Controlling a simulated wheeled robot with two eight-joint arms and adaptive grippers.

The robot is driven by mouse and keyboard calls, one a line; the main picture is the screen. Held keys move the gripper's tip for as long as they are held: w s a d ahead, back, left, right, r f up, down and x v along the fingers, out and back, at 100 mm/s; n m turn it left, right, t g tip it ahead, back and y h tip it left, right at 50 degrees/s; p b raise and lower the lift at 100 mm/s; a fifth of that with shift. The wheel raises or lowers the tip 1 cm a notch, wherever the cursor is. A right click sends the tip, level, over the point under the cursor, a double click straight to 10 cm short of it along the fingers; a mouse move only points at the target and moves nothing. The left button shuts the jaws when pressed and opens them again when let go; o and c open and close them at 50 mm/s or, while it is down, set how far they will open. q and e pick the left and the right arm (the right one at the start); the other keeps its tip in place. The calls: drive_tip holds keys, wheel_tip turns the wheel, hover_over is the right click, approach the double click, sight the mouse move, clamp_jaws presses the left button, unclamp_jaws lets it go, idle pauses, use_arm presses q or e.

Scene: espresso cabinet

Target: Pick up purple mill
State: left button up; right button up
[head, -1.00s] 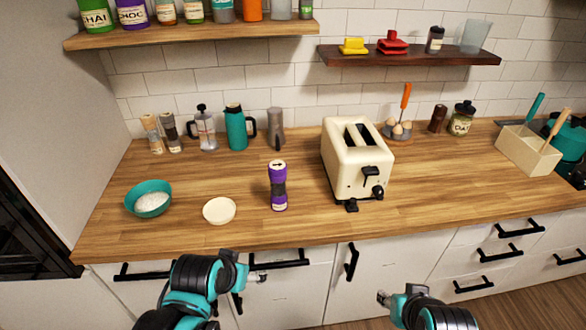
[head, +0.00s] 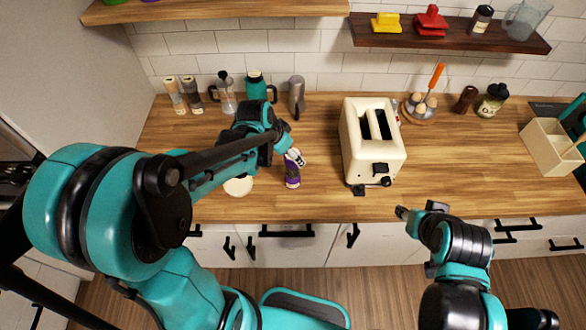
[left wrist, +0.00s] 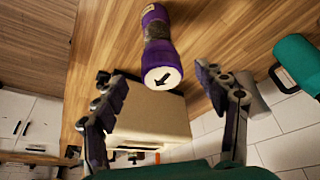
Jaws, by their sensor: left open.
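The purple mill (head: 292,176), purple with a dark grey middle, stands upright on the wooden counter, left of the toaster. In the left wrist view the mill (left wrist: 157,48) shows its white top with a black arrow, beyond the fingertips and between their lines. My left gripper (head: 291,152) is over the counter by the mill's top, partly covering it in the head view. Its two fingers are apart with nothing between them in the left wrist view (left wrist: 160,82). My right gripper (head: 402,212) is in front of the counter edge, away from the mill; its jaw opening is unclear.
A cream toaster (head: 362,150) stands close right of the mill. A small pale dish (head: 238,187) is to its left, partly under my arm. A teal jug (head: 255,88) and a grey metal shaker (head: 296,95) stand behind. The counter just in front of the mill is clear.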

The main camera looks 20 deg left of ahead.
sight(293, 171)
use_arm(q)
drive_tip(key=b+x, duration=0.1)
drive_tip(key=x, duration=0.4)
drive_tip(key=shift+w, duration=0.15)
drive_tip(key=shift+r, duration=0.1)
clamp_jaws()
